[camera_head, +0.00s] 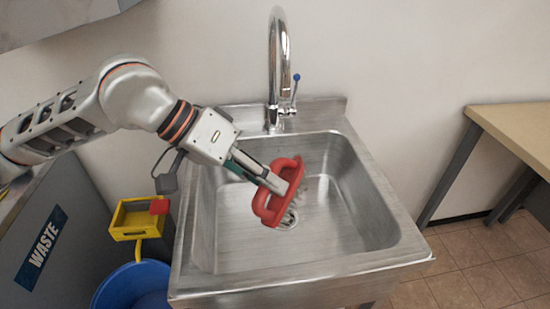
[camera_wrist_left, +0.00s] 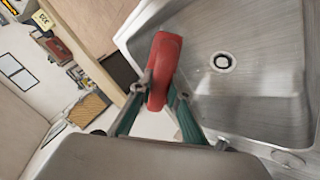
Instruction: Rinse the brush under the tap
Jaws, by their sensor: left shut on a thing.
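My left gripper (camera_head: 262,174) is shut on a red brush (camera_head: 267,208) and holds it over the basin of the steel sink (camera_head: 386,262). The brush tilts, and its pale bristles show faintly beside it above the drain. In the left wrist view the red brush (camera_wrist_left: 163,72) sits between the two green-sided fingers (camera_wrist_left: 158,88). The chrome tap (camera_head: 279,70) rises at the back of the sink, with a blue-tipped lever (camera_head: 295,88) on its right. The brush is in front of the tap and apart from it. I see no water running. My right gripper is not in view.
A grey bin marked WASTE (camera_head: 60,245) stands at the left. A yellow mop wringer (camera_head: 137,220) and a blue bucket (camera_head: 133,285) are left of the sink. A wooden table (camera_head: 520,125) stands at the right. The basin's right side is clear.

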